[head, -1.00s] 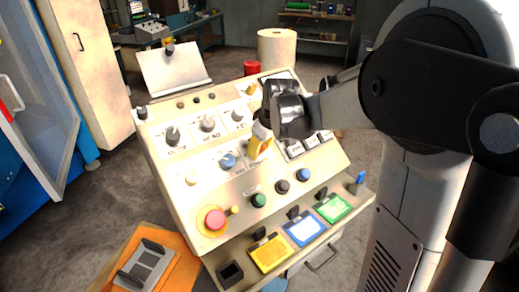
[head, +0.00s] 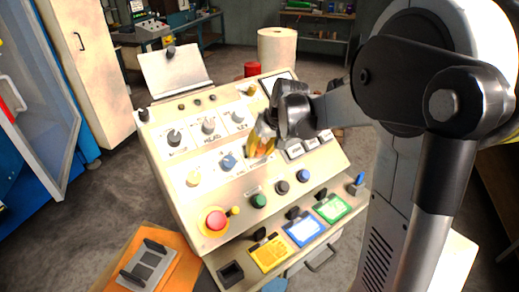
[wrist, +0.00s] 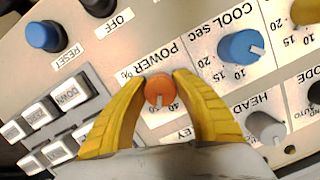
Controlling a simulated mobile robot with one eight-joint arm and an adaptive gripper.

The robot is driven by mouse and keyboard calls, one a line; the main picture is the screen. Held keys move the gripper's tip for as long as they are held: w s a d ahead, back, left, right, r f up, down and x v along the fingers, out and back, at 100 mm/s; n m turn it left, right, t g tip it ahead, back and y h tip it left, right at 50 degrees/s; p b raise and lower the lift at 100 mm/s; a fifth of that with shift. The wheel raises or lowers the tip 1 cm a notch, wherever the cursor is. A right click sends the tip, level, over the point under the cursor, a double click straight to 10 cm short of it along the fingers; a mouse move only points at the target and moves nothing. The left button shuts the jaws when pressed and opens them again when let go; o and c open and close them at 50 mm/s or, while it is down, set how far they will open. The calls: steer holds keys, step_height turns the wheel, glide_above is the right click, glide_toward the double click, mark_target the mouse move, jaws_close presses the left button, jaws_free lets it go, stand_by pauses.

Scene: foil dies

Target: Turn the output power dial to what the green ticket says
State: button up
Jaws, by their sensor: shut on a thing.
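The orange power dial (wrist: 160,90) is on the sloping console panel, beside a label reading "POWER %". My gripper (wrist: 159,82) has its yellow fingers shut on this dial, one on each side. In the head view my gripper (head: 262,143) hides the dial. A "40" shows by the dial's edge in the wrist view; the dial's exact setting is hard to read. The green ticket (head: 332,208) lies at the right of the console's lower ledge, its writing too small to read.
A blue cool dial (wrist: 240,46) and a grey head knob (wrist: 265,128) stand near my fingers. White push buttons (wrist: 40,112) lie on the other side. A yellow ticket (head: 270,254) and a blue-bordered ticket (head: 304,230) share the ledge. A red mushroom button (head: 215,221) stands lower left.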

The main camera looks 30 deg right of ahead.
steer(key=m+y, duration=0.1)
steer(key=m, duration=0.4)
steer(key=shift+a, duration=0.1)
steer(key=m+t, duration=0.1)
steer(key=m, duration=0.4)
steer(key=shift+m+y, duration=0.4)
steer(key=shift+a, duration=0.1)
steer(key=o, duration=1.2)
steer(key=shift+w, duration=0.1)
steer(key=shift+r, duration=0.1)
steer(key=v, duration=1.2)
